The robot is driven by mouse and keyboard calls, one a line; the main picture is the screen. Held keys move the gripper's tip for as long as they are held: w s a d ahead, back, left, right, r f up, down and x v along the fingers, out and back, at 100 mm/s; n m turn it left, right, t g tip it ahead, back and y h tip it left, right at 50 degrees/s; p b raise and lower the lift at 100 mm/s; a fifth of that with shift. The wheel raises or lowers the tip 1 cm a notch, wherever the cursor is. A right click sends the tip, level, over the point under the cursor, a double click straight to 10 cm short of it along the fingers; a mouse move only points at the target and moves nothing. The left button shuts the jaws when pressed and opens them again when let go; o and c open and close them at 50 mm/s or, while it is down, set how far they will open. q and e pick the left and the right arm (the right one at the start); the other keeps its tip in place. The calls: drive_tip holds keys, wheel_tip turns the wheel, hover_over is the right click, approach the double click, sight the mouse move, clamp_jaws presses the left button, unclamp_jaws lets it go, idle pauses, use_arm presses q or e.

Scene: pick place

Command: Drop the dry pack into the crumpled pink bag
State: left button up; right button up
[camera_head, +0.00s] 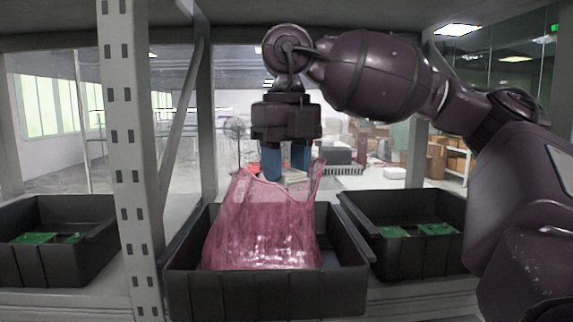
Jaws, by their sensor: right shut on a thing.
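The crumpled pink bag (262,226) stands upright in the middle black crate (266,292), its top open and its handles rising. My right gripper (287,166) points straight down over the bag's mouth, its blue fingers at the rim. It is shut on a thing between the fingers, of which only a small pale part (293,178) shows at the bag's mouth. I take this to be the dry pack; the bag's rim and the fingers hide most of it. My left gripper is not in view.
Black crates with green boards stand at the left (45,262) and right (408,252) on the shelf. A grey upright post (127,160) stands between the left and middle crates. My right arm fills the right side.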

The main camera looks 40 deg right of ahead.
sight(285, 170)
drive_tip(key=shift+f, duration=0.2)
drive_tip(key=o, duration=0.9)
drive_tip(key=shift+r+p, duration=0.3)
drive_tip(key=shift+r, duration=0.1)
wheel_tip(285, 170, up, 7)
drive_tip(key=shift+r, duration=0.2)
